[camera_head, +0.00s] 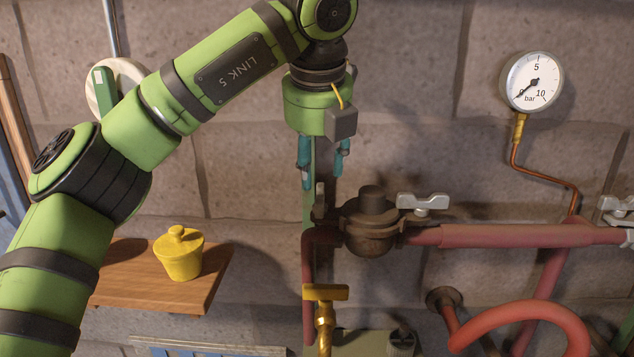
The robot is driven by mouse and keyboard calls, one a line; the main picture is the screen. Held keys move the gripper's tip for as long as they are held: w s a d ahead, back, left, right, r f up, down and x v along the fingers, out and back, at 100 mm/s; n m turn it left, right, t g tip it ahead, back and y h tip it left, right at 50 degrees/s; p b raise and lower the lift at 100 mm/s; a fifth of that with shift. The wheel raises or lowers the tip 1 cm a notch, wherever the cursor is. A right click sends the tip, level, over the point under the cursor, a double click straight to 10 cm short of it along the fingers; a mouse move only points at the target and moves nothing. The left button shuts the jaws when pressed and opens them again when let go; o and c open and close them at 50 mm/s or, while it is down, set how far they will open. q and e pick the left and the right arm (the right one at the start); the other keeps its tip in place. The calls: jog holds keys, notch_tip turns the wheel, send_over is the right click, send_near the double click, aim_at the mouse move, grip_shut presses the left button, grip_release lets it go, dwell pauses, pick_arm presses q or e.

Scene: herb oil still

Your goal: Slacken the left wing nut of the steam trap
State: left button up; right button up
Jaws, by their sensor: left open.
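The steam trap (371,230) is a dark, rounded metal body with a capped top on the red pipe. Its left wing nut (320,199) looks pale and narrow, turned nearly edge-on to me. Its right wing nut (422,203) is pale grey with its wings spread sideways. My left gripper (323,175) points down, open and empty, with its teal fingers just above the left wing nut, one to each side in the picture. I cannot tell how they line up in depth. My right gripper is not in view.
A pressure gauge (532,81) on a copper tube stands at upper right. A brass tap (325,295) is below the trap. A wooden shelf (205,289) with a yellow pot (179,254) is at left. Red pipes run right and below. The stone wall is close behind.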

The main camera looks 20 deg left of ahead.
pick_arm(q)
jog(key=v, duration=0.6)
jog(key=shift+r, duration=0.15)
jog(key=shift+s, duration=0.15)
dwell(0.9)
